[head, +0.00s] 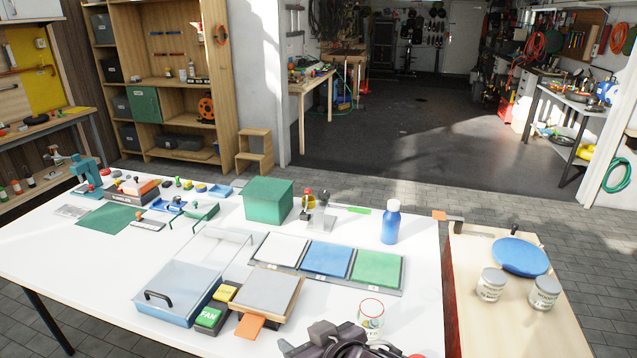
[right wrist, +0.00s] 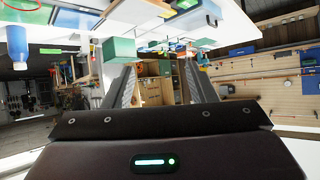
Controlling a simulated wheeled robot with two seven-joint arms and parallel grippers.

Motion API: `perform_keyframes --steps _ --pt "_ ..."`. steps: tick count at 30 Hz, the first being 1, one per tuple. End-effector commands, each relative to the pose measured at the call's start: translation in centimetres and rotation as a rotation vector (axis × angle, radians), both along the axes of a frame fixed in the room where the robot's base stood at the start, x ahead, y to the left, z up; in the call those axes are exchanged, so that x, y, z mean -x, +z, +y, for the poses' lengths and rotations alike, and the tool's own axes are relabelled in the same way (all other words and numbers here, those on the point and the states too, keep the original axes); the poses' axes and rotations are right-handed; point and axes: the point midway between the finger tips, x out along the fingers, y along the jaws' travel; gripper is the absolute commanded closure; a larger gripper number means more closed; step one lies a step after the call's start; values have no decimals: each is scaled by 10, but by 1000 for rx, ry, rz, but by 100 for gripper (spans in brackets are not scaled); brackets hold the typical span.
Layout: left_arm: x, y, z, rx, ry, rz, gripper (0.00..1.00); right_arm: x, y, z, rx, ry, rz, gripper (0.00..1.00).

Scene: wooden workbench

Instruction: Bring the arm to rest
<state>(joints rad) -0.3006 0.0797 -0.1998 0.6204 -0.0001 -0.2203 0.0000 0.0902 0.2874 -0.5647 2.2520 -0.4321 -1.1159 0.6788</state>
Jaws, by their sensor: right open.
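My right gripper (head: 325,338) shows at the bottom edge of the head view, low over the near edge of the white table (head: 70,255). In the right wrist view its two grey fingers stand apart with nothing between them (right wrist: 160,82). That view is turned upside down, with the table along its top. A clear glass jar with a red rim (head: 370,316) stands just right of and behind the gripper in the head view. My left arm and gripper are not in view.
On the table are a blue bottle (head: 390,222), a green box (head: 268,200), a panel with white, blue and green squares (head: 328,262), a grey-topped block (head: 268,291) and a lidded tray (head: 178,293). A wooden side surface (head: 505,325) with two cans adjoins right.

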Motion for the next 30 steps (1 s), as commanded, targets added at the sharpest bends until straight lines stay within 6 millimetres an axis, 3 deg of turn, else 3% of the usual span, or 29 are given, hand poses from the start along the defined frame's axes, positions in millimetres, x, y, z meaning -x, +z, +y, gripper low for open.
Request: perform_keyframes --steps 3,6,9,15,20,30 --pt "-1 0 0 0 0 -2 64 14 -35 -62 71 -153 133 49" --pt "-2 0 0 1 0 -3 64 33 -59 -105 137 -236 238 49" --pt "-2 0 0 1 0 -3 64 54 -80 -138 192 -289 335 49" --pt "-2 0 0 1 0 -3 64 98 -108 -187 272 -353 500 49" --pt "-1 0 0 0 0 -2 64 135 -124 -217 321 -383 624 49" --pt "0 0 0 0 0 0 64 115 -227 -213 334 -370 656 49"
